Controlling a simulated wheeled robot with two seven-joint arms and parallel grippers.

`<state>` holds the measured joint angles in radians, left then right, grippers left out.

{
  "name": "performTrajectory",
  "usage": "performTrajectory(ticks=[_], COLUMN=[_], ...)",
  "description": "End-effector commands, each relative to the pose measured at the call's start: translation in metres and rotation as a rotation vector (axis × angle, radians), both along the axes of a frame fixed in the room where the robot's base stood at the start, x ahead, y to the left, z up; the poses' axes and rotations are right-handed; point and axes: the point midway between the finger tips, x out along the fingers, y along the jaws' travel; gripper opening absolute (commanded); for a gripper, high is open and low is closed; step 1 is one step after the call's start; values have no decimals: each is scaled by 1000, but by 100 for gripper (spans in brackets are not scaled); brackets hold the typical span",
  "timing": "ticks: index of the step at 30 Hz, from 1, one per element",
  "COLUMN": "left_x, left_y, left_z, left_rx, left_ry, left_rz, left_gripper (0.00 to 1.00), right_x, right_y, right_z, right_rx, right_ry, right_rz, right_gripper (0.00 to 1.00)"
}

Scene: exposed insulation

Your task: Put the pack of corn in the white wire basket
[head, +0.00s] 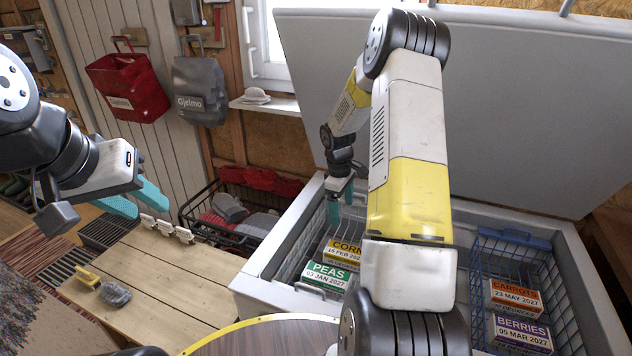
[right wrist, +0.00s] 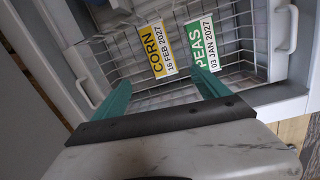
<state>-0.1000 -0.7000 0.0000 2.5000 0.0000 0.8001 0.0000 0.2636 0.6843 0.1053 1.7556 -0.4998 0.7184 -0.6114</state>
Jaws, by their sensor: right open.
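The pack of corn (head: 343,251), with a yellow label, lies in the left part of the open chest freezer. It also shows in the right wrist view (right wrist: 155,50). The white wire basket (head: 290,262) is around it there, and its wires show in the right wrist view (right wrist: 237,30). The corn appears to be inside this basket, beside the green-labelled peas (head: 327,275). My right gripper (head: 341,204) is open and empty, pointing down above the corn. My right arm hides the freezer's middle. My left gripper (head: 150,210) is open and empty, above the wooden bench.
A blue wire basket (head: 480,262) at the freezer's right holds carrots (head: 515,297) and berries (head: 522,331). The raised freezer lid (head: 520,110) stands behind. A wooden bench (head: 170,275) with a brush (head: 112,293) is at left. A dark wire basket (head: 225,235) stands beyond the bench.

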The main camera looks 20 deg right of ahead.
Motion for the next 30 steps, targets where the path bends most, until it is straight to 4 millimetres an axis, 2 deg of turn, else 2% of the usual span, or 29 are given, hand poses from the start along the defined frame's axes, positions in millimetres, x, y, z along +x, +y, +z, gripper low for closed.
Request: performTrajectory(ticks=[1, 6, 11, 15, 22, 27, 30], left_x=[0, 0, 0, 0, 0, 0, 0], left_y=[0, 0, 0, 0, 0, 0, 0], left_z=[0, 0, 0, 0, 0, 0, 0], left_rx=[0, 0, 0, 0, 0, 0, 0], left_ry=[0, 0, 0, 0, 0, 0, 0], left_rz=[0, 0, 0, 0, 0, 0, 0], left_gripper=[36, 36, 36, 36, 36, 36, 36], right_x=[-4, -29, -65, -104, -175, -227, -250], right_y=[6, 29, 52, 72, 102, 122, 131], right_z=[32, 113, 177, 222, 273, 291, 295], right_rx=[-1, 21, 64, 119, 245, 359, 417], right_ry=[-37, -130, -216, -288, -391, -445, -463], right_rz=[-33, -154, -269, -366, -519, -619, -664], right_gripper=[85, 85, 85, 85, 85, 85, 85])
